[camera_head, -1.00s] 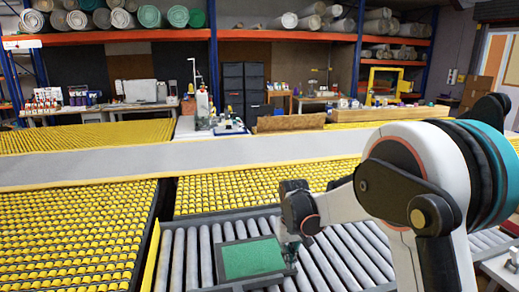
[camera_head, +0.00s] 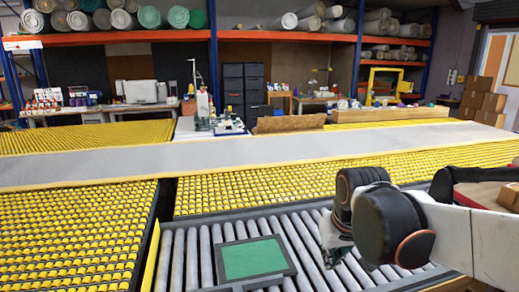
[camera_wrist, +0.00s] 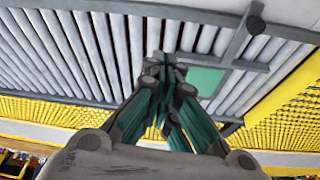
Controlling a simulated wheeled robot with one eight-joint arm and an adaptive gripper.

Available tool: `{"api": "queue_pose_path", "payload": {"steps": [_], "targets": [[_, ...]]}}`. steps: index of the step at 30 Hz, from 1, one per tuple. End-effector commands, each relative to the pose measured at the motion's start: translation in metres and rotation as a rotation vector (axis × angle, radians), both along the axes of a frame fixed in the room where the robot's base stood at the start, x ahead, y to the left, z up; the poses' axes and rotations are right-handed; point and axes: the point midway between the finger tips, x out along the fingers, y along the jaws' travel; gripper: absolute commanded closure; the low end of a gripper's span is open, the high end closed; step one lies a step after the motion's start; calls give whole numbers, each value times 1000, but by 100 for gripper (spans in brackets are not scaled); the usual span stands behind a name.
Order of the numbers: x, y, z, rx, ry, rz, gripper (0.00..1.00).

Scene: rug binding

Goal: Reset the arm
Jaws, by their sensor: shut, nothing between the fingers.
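My gripper (camera_head: 333,258) is in the head view, above the grey roller conveyor (camera_head: 190,255) and right of the green panel in a dark frame. In the wrist view my gripper (camera_wrist: 170,62) has its fingertips together and holds nothing. The green framed panel (camera_head: 252,259) lies on the rollers, apart from the gripper. It also shows in the wrist view (camera_wrist: 205,80), partly hidden behind the fingers.
Yellow roller beds (camera_head: 85,230) lie left of and behind the conveyor, crossed by a long grey strip (camera_head: 240,165). Cardboard boxes (camera_head: 483,97) stand at the back right. A workbench and shelves of rolled rugs (camera_head: 178,16) line the back.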

Motion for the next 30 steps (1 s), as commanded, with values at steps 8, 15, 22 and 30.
{"api": "queue_pose_path", "payload": {"steps": [8, 15, 22, 30], "targets": [[-69, -19, 12, 11, -115, -44, 100], [-118, -31, 5, 18, -210, -78, 100], [-139, -36, -3, 22, -260, -96, 100], [-141, -37, -4, 22, -267, -98, 100]]}}
